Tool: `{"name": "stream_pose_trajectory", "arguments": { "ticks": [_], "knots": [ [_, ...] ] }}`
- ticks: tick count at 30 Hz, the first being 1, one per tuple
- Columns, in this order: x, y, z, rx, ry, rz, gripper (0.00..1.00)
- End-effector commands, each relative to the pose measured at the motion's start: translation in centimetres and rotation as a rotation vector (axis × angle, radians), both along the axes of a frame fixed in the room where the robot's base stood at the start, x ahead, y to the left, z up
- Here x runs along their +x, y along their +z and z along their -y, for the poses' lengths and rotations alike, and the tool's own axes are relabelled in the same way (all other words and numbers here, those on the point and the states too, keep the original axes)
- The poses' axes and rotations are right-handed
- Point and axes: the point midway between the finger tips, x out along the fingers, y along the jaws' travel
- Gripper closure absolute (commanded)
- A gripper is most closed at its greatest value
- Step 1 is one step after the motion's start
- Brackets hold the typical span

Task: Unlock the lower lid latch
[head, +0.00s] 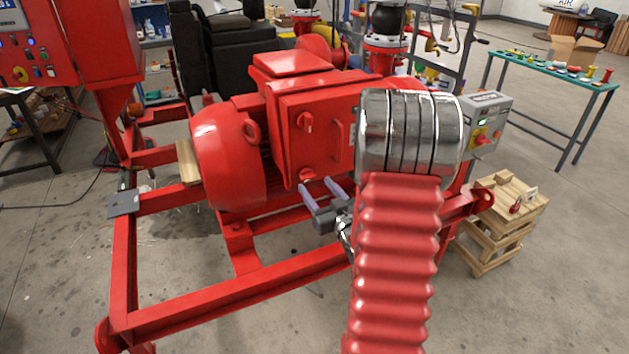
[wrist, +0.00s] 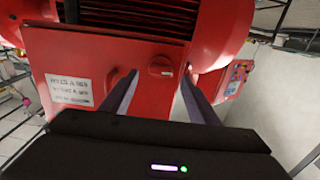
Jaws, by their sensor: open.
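The red terminal box on the motor has a lid (head: 318,140) with two red rotary latches and a bar handle (head: 337,143). The lower lid latch (head: 306,174) is a small red knob near the lid's lower left edge; the upper latch (head: 305,122) is above it. My gripper (head: 317,186) is open and empty just below and in front of the lower latch. In the wrist view, which looks turned over, a round knob, seemingly the lower latch (wrist: 160,66), shows between the fingertips (wrist: 159,76). No contact is visible.
A white label (wrist: 72,90) is on the lid. The red skid frame (head: 230,300) runs below the motor. A wooden crate (head: 505,225) and a grey control box (head: 486,122) stand at right. My arm hides the motor's right side.

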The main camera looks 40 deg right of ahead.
Motion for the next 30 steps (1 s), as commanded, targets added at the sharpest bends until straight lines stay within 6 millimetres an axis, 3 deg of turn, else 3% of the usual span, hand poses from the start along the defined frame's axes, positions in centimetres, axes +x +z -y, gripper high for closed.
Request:
{"name": "stream_pose_trajectory", "arguments": {
  "ticks": [3, 9, 20, 30],
  "knots": [
    [1.8, 0.0, 0.4, -0.001, 0.002, 0.001, 0.45],
    [3.6, 0.0, 1.0, 0.000, 0.000, 0.000, 0.45],
    [3.9, 0.0, 1.2, 0.000, -0.001, 0.000, 0.46],
    [3.9, 0.0, 1.2, 0.000, -0.002, 0.000, 0.70]
  ]
}}
